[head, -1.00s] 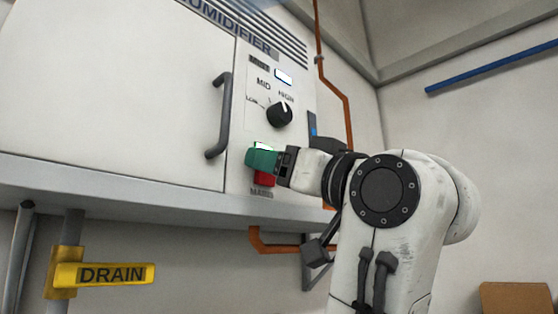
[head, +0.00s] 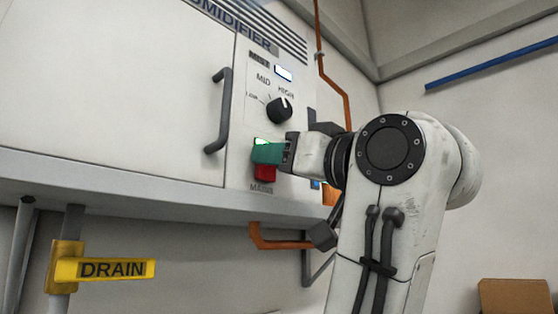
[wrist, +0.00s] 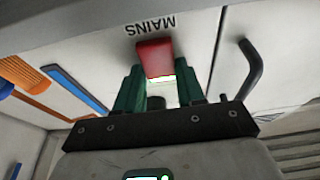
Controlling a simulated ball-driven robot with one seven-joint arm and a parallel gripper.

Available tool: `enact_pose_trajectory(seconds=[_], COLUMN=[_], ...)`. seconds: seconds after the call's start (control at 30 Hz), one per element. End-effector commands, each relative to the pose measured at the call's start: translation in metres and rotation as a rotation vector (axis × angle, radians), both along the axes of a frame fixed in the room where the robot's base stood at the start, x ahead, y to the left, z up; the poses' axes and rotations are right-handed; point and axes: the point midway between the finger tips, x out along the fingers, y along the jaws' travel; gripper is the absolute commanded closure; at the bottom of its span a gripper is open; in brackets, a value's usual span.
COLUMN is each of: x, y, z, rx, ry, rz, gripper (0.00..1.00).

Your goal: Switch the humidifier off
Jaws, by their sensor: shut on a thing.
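The humidifier (head: 130,90) is a large white cabinet on the wall. Its mains switch (head: 264,173) sits low on the narrow right panel, above the word MAINS; a red part shows below my fingers and a green-lit part above them. In the wrist view, upside down, the switch's red block (wrist: 155,57) has a bright green-white strip at its edge. My gripper (head: 265,153) has green fingers, which stand on either side of the switch in the wrist view (wrist: 161,85). They are shut on it. The fingers hide the middle of the switch in the head view.
A black dial (head: 279,111) marked LOW, MID and HIGH is above the switch, under a lit display (head: 284,74). A grey door handle (head: 220,110) stands out to the left. An orange pipe (head: 335,80) runs on the right. A yellow DRAIN lever (head: 105,269) is below.

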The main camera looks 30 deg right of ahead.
Motion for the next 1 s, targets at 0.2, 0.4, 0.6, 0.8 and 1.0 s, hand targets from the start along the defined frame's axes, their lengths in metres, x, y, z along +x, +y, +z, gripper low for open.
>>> enact_pose_trajectory(seconds=[0.2,0.4,0.6,0.8,1.0], x=[0.0008,0.0017,0.0018,0.0017,0.0017], y=[0.0,0.0003,0.0004,0.0004,0.0003], z=[0.0077,0.0081,0.0082,0.008,0.0077], rx=[-0.051,-0.066,-0.067,-0.067,-0.066], ry=[0.151,0.205,0.204,0.204,0.205], rz=[-0.002,-0.002,-0.001,-0.001,-0.002], gripper=[0.92,0.92,0.92,0.47,0.36])
